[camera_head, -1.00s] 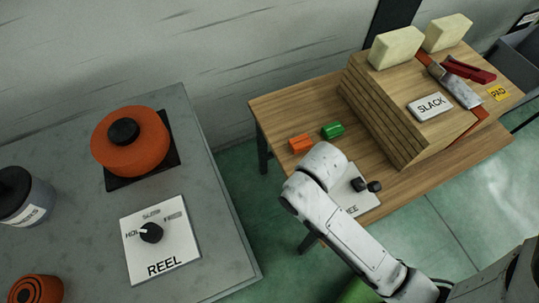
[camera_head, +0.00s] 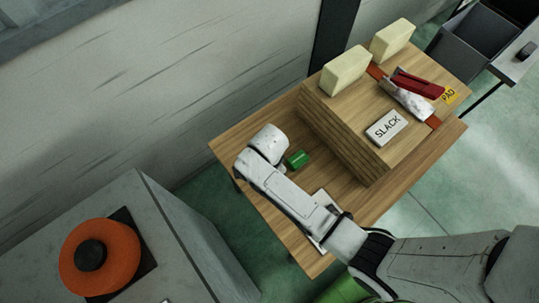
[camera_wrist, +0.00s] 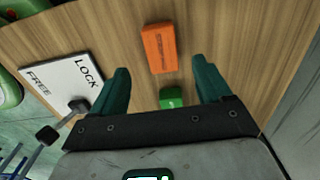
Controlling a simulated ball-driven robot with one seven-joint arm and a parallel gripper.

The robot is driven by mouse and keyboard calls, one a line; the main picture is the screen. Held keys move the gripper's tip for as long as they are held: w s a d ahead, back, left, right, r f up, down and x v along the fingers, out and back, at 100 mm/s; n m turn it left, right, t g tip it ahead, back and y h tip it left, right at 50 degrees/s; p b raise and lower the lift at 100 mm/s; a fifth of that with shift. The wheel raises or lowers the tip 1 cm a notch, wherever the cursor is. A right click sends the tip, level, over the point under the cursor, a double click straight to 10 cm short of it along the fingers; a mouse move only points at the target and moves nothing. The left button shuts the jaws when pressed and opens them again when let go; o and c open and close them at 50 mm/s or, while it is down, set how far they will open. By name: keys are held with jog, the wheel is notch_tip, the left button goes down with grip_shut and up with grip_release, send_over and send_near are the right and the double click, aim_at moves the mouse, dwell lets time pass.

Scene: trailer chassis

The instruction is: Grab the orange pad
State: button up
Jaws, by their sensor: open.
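The orange pad (camera_wrist: 160,48) lies on the wooden table, a small block seen in the wrist view ahead of my fingertips and roughly between their lines. My gripper (camera_wrist: 162,82) is open and empty above the table, with its two green fingers apart. In the head view my white arm reaches over the table and hides the orange pad and my fingers. A green block (camera_wrist: 171,98) lies close to the orange pad, partly behind my gripper's body in the wrist view. It also shows beside my arm in the head view (camera_head: 297,160).
A LOCK/FREE plate (camera_wrist: 62,88) with a dark knob lies left in the wrist view. A grey counter with an orange reel (camera_head: 98,259) stands left.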

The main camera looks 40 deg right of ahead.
jog(key=shift+d+f, duration=0.1)
jog(key=shift+f, duration=3.75)
jog(key=shift+w, duration=0.1)
jog(key=c, duration=1.1)
jog(key=shift+r, duration=0.1)
